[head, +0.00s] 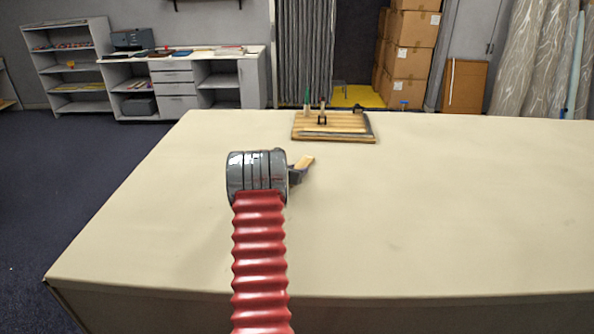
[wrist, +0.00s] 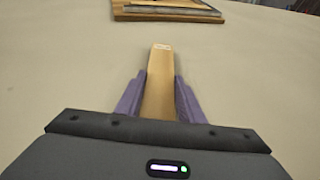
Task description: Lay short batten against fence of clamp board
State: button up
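The short batten (wrist: 158,85) is a pale wooden strip between the two purple fingers of my gripper (wrist: 160,95) in the wrist view. My gripper is shut on it, and its far end sticks out past the fingertips. In the head view the batten (head: 304,162) shows to the right of my grey wrist, with my gripper (head: 296,173) partly hidden behind it. The clamp board (head: 333,126) lies flat farther back on the table, with a dark grey strip along its near and right edges. It also shows at the top of the wrist view (wrist: 135,17), apart from the batten.
The long cloth table (head: 430,210) is clear around my arm and to the right. Upright clamps with a green handle (head: 307,97) and a dark handle (head: 322,106) stand at the board's back. Shelves and cartons stand beyond the table.

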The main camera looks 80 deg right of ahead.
jog(key=o, duration=0.5)
jog(key=shift+r, duration=0.15)
jog(key=v, duration=1.2)
dwell(0.5)
